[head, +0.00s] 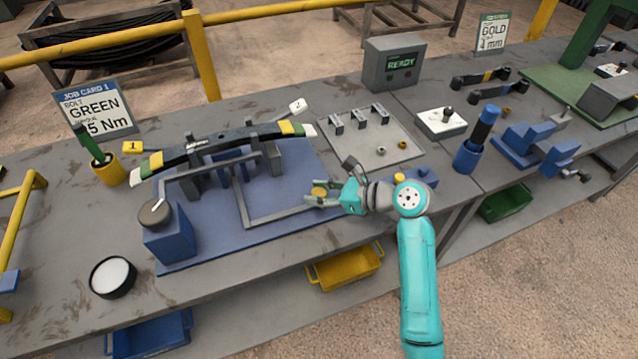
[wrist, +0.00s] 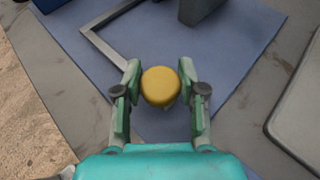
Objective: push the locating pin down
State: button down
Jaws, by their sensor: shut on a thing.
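The locating pin shows as a round yellow knob (wrist: 160,86) in the wrist view and as a small gold disc (head: 319,191) in the head view. It is at the right side of the blue fixture plate (head: 205,253). My gripper (wrist: 161,92) has one finger on each side of the knob and is shut on it. In the head view my gripper (head: 321,195) reaches in from the right, low over the plate. The knob hides the pin's shaft and any hole below it, so I cannot tell how deep it sits.
A grey frame bar (head: 290,215) lies beside the knob. A leaf spring (head: 210,147) rests on supports behind. To the right are a grey plate with clips (head: 365,150) and a blue cup with a dark-handled tool (head: 468,158). A yellow bin (head: 347,269) hangs below the front edge.

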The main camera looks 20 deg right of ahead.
jog(key=shift+f, duration=0.3)
jog(key=c, duration=0.7)
grip_release()
jog(key=shift+o, duration=0.2)
jog(key=shift+r, duration=0.1)
jog(key=v, duration=1.2)
